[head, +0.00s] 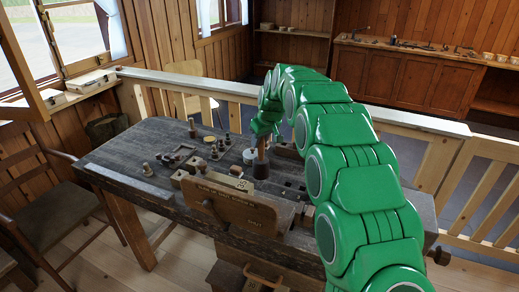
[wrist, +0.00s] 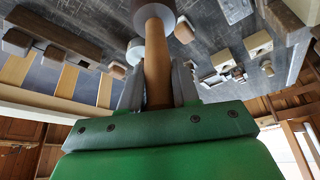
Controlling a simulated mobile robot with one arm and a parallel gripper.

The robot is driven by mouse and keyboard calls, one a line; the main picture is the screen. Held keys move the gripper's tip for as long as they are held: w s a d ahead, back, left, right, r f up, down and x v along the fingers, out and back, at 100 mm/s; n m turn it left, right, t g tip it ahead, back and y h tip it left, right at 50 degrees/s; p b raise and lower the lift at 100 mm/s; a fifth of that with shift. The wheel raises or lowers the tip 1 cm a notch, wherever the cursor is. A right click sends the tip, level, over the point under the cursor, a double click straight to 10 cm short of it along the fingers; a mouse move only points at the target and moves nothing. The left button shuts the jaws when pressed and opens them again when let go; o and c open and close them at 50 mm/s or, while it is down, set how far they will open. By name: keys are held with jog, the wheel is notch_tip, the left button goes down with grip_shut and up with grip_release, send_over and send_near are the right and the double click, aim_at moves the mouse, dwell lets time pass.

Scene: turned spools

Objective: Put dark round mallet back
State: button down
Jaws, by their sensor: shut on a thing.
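The dark round mallet has a dark cylindrical head (head: 261,170) and a brown wooden handle (wrist: 157,70). It hangs upright with the head down and handle up, over the workbench (head: 135,152). My gripper (head: 262,132) is above the mallet and shut on its handle. In the wrist view the two grey fingers of my gripper (wrist: 157,88) stand on either side of the handle, and the mallet head (wrist: 152,14) is at the top edge. I cannot tell whether the head touches the bench top.
A pale round piece (head: 249,156) lies close beside the mallet head. Small blocks and pegs crowd the bench's middle. A lettered wooden board (head: 235,205) stands at the front edge. A metal strip (head: 128,181) lies at the left. A wooden railing (head: 225,92) runs behind.

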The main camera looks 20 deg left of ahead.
aim_at(260, 149)
jog(key=shift+w+a+f, duration=0.25)
jog(key=shift+w+f, duration=0.15)
jog(key=shift+f, duration=1.95)
jog(key=c, duration=0.8)
grip_release()
jog(key=shift+v, duration=6.05)
jog(key=shift+w+a, duration=0.1)
